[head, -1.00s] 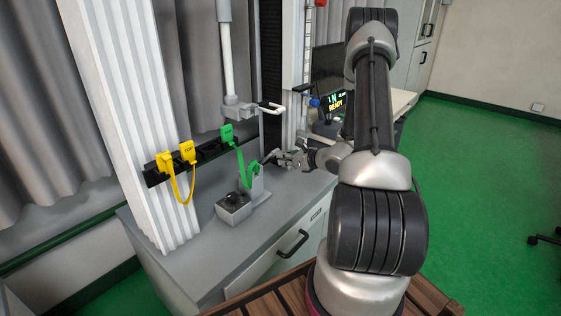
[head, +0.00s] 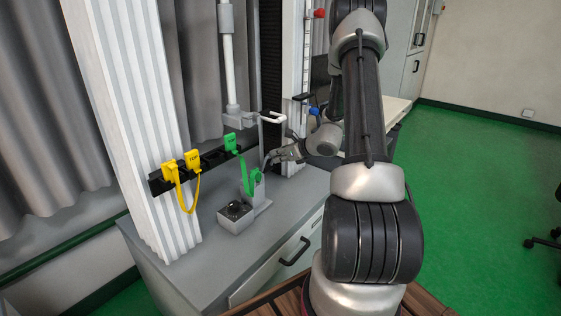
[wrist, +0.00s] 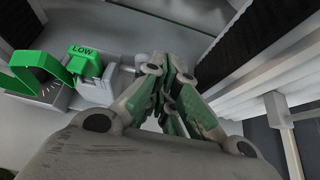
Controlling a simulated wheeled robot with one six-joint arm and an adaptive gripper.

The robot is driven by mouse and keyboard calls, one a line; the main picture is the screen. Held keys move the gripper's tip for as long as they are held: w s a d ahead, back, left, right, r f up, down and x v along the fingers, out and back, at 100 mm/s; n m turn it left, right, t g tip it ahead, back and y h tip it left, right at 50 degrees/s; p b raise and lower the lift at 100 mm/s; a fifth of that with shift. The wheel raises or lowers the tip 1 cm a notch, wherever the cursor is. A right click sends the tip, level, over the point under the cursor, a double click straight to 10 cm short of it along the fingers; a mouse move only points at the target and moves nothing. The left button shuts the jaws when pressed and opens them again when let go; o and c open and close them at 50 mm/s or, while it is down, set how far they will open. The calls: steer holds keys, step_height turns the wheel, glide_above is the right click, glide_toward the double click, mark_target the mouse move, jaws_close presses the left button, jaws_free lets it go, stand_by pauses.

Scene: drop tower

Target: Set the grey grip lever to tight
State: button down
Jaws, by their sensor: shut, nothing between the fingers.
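My gripper (head: 268,158) is shut and empty in the head view, just right of the grey upright fixture (head: 262,188) on the bench. Its closed fingers (wrist: 174,85) fill the middle of the wrist view. I cannot clearly pick out the grey grip lever; it may be hidden behind the fingers or too small to tell from the grey fixture. Whether the fingers touch anything is not clear. A green tag marked LOW (wrist: 84,52) lies left of the fingers in the wrist view. A green strap (head: 248,178) hangs at the fixture.
A grey carriage with a white U-shaped bar (head: 272,117) is above my gripper. Yellow tags (head: 193,160) sit on a black rail at left. A grey box with a black knob (head: 236,212) stands in front of the fixture. Bare bench top (head: 185,260) lies front left.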

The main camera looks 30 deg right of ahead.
steer(key=shift+w+a+r, duration=0.25)
steer(key=shift+w+r, duration=0.15)
steer(key=shift+w, duration=0.2)
stand_by(0.3)
